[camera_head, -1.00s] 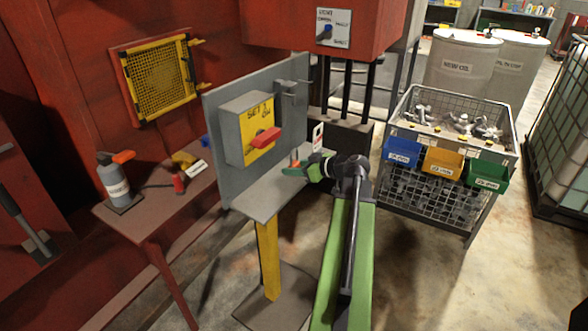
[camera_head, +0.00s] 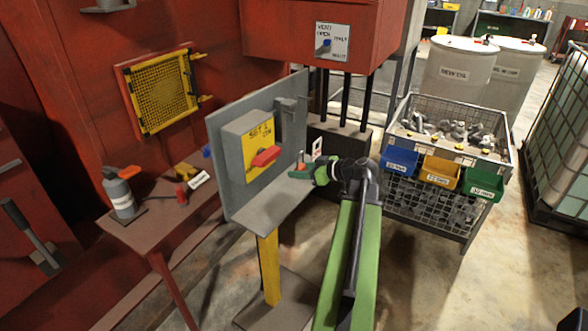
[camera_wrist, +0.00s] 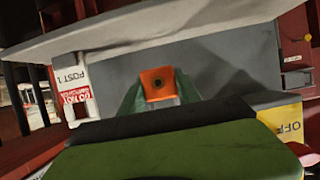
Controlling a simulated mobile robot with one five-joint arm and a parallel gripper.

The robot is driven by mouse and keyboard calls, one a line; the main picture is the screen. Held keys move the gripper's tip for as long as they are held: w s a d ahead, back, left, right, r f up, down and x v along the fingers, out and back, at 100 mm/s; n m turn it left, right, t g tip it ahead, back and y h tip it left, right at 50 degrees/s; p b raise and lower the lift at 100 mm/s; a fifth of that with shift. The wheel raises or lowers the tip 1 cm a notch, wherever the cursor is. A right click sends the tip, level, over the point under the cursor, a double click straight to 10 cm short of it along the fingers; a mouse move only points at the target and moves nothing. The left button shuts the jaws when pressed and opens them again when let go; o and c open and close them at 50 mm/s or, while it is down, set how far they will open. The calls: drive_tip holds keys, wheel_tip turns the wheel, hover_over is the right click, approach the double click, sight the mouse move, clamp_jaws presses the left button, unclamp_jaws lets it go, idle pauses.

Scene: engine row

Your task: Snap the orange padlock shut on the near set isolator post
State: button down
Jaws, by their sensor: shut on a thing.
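My gripper (camera_head: 303,171) is at the grey isolator post's shelf in the head view, right of the red switch handle. In the wrist view my gripper (camera_wrist: 158,92) is shut on the orange padlock (camera_wrist: 158,82), whose orange face with a dark round centre shows between the green fingers. In the head view only a small bit of orange shows at the fingertips. The near isolator post has a grey back panel (camera_head: 222,140), a yellow SET 1 switch box (camera_head: 259,140) and a red handle (camera_head: 266,156).
A white and red tag reading POST 1 (camera_wrist: 78,82) hangs beside the gripper. A small grey bracket (camera_head: 290,115) is on the panel. Left is a table (camera_head: 150,222) with a grey bottle (camera_head: 118,195). Right is a wire cage (camera_head: 455,115) with coloured bins.

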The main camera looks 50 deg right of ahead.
drive_tip(key=d+r+p+v, duration=0.1)
drive_tip(key=p+v, duration=0.3)
drive_tip(key=v, duration=0.6)
drive_tip(key=shift+r, duration=0.3)
